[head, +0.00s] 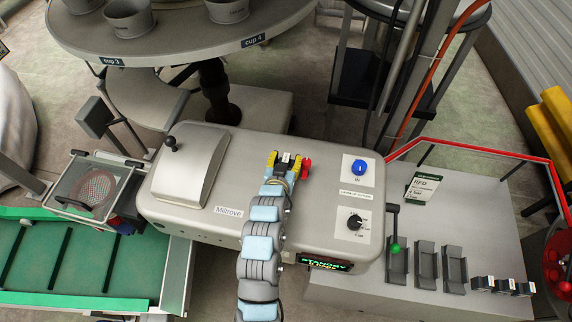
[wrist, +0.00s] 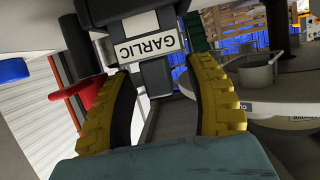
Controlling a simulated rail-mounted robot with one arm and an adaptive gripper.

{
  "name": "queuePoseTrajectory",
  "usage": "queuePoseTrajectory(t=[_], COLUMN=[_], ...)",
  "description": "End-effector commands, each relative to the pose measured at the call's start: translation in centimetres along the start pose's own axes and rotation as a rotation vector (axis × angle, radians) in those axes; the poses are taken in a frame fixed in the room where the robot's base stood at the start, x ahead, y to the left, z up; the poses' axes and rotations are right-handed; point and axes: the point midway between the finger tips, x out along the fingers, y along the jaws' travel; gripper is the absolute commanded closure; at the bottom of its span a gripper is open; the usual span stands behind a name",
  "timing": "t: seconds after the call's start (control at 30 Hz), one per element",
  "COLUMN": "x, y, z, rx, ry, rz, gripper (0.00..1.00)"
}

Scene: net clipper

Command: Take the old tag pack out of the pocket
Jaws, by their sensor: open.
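The old tag pack (wrist: 147,48) is dark grey with a white label reading GARLIC, upside down in the wrist view. My gripper (head: 285,162) has yellow fingers and is open, with one finger on each side of the pack. In the wrist view my gripper (wrist: 161,75) has its tips near the label's two ends; I cannot tell whether they touch it. The pocket around the pack is mostly hidden.
A red lever (head: 306,166) stands close to my right finger in the head view. A blue knob (head: 359,168) and a black dial (head: 355,222) are further right. A cup table (head: 180,45) is behind.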

Motion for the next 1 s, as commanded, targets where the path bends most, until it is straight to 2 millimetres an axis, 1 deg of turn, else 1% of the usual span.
queuePoseTrajectory(t=[0.2, 0.23, 0.27, 0.3, 0.37, 0.4, 0.43, 0.87, 1.0], x=[0.10, 0.09, 0.09, 0.09, 0.09, 0.09, 0.09, 0.08, -0.05], y=[-0.02, -0.02, -0.03, -0.03, -0.03, -0.03, -0.04, -0.04, -0.03], z=[0.08, 0.08, 0.08, 0.07, 0.08, 0.07, 0.08, 0.12, -0.29], rx=[0.000, 0.000, 0.000, 0.000, 0.000, 0.000, 0.000, 0.000, 0.000], ry=[-0.001, -0.001, -0.001, -0.001, -0.002, -0.002, -0.002, -0.003, -0.002], rz=[0.000, 0.000, 0.000, 0.000, 0.000, 0.000, 0.000, 0.000, 0.000], gripper=[0.46, 0.48, 0.57, 0.68, 0.86, 0.97, 1.00, 1.00, 1.00])
